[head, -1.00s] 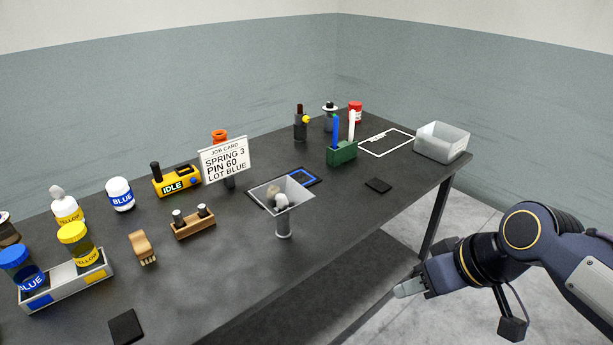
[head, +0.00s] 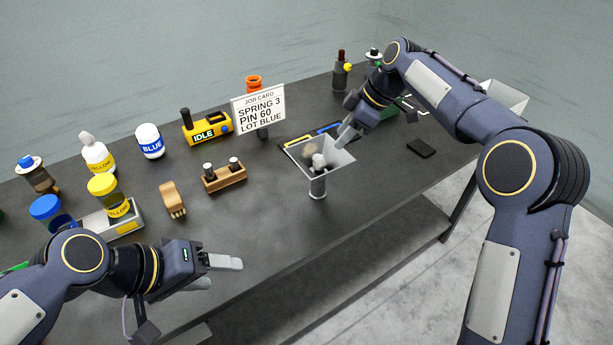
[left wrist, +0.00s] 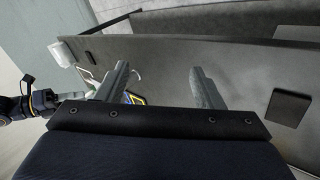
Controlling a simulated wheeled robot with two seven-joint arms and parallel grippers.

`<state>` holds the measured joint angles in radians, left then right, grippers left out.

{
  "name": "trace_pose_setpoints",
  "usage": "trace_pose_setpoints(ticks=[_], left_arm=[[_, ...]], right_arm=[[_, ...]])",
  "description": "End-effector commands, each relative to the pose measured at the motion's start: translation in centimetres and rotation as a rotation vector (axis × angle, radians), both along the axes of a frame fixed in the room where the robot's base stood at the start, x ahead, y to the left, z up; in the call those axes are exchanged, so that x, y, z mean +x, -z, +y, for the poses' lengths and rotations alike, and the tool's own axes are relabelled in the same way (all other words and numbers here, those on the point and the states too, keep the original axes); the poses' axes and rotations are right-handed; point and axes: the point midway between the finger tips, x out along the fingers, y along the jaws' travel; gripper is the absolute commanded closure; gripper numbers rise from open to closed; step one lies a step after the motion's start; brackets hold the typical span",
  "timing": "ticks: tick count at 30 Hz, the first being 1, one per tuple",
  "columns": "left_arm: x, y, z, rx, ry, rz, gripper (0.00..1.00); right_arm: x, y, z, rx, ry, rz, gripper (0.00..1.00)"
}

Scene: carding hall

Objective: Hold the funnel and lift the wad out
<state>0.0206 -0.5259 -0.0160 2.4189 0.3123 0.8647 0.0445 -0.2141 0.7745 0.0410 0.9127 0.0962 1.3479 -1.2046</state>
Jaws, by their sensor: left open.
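The clear square-mouthed funnel (head: 318,186) stands upright near the table's front edge in the head view. A pale grey wad (head: 318,161) sits in its mouth, with a brownish tuft (head: 309,149) beside it. My right gripper (head: 346,137) is at the funnel's far right rim, fingers pointing down-left. I cannot tell whether it touches the rim or whether its jaws are closed. My left gripper (head: 226,271) is open and empty, left of and nearer than the funnel. Its two spread fingers also show in the left wrist view (left wrist: 160,85).
A job card (head: 259,108) stands behind the funnel. A wooden block with pegs (head: 225,177) and a brush (head: 172,199) lie to the left. A black pad (head: 421,148) lies to the right. The front middle of the table (head: 270,225) is clear.

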Motion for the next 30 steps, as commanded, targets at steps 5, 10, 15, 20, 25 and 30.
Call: trace_pose_setpoints(ticks=[5, 10, 15, 20, 25, 30], left_arm=[[5.1, -0.9, -3.9, -0.313, -0.126, 0.194, 0.39], [10.8, -0.6, -6.7, -0.58, -0.304, 0.39, 0.39], [17.5, 1.1, -9.0, -0.834, -0.544, 0.597, 0.39], [23.4, 4.8, -10.4, -1.031, -0.801, 0.781, 0.39], [27.5, 9.3, -11.2, -1.171, -1.04, 0.919, 0.39], [29.5, 12.0, -11.4, -1.244, -1.177, 0.98, 0.39]], right_arm=[[0.0, 0.0, 0.0, 0.0, 0.002, 0.001, 0.64], [0.0, 0.0, 0.0, 0.0, 0.002, 0.001, 0.64], [0.0, 0.0, 0.0, 0.0, 0.003, 0.001, 0.64], [0.0, 0.0, 0.0, 0.0, 0.003, 0.001, 0.64], [0.0, 0.0, 0.0, 0.0, 0.003, 0.001, 0.64], [0.0, 0.0, 0.0, 0.0, 0.003, 0.001, 0.64]])
